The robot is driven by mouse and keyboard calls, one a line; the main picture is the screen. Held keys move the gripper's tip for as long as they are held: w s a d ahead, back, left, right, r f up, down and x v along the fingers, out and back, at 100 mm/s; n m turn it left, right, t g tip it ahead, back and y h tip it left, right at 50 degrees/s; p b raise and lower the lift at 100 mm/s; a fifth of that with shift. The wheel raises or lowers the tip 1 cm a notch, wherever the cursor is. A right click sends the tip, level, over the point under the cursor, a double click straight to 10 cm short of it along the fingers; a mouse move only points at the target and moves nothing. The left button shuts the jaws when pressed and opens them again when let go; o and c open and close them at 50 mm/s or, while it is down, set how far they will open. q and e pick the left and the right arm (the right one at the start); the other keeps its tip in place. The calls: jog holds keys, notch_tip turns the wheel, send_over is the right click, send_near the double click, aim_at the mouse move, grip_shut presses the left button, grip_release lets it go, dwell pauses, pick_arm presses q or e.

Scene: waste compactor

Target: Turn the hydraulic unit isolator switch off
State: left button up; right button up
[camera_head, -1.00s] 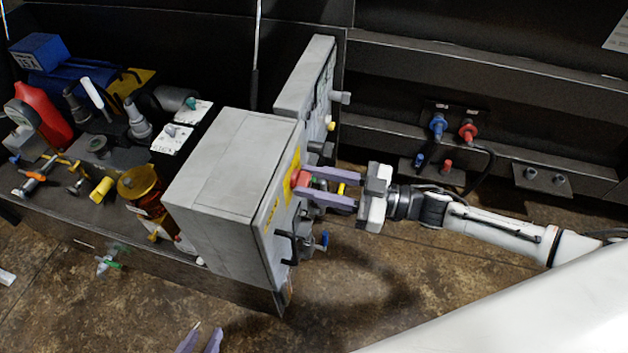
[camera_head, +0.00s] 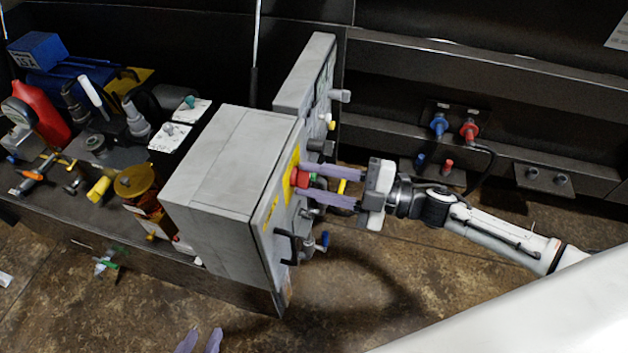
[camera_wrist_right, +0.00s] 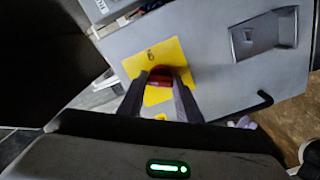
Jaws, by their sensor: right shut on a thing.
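The grey cabinet (camera_head: 222,160) has a yellow plate (camera_head: 292,172) on its front. A red switch (camera_head: 301,179) sits on that plate. The switch and the yellow plate (camera_wrist_right: 186,55) also show in the right wrist view, the red switch (camera_wrist_right: 160,76) being between the fingertips. My right gripper (camera_head: 308,182) reaches in from the right and is shut on the red switch; its fingers partly hide it. The switch's exact angle cannot be told. My left gripper (camera_head: 200,343) shows only as two fingertips, apart and empty, at the bottom edge of the head view.
A black handle (camera_head: 286,244) and a blue-handled valve (camera_head: 322,241) sit low by the cabinet front. A second grey box (camera_head: 305,80) stands behind. Blue and red couplings (camera_head: 453,128) are on the back wall. Open floor (camera_head: 370,290) lies below my right arm.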

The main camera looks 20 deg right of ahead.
jog(key=shift+n+b, duration=1.1)
jog(key=shift+n, duration=2)
jog(key=o, duration=1)
jog(key=shift+o, duration=0.2)
jog(key=shift+s+d, duration=0.1)
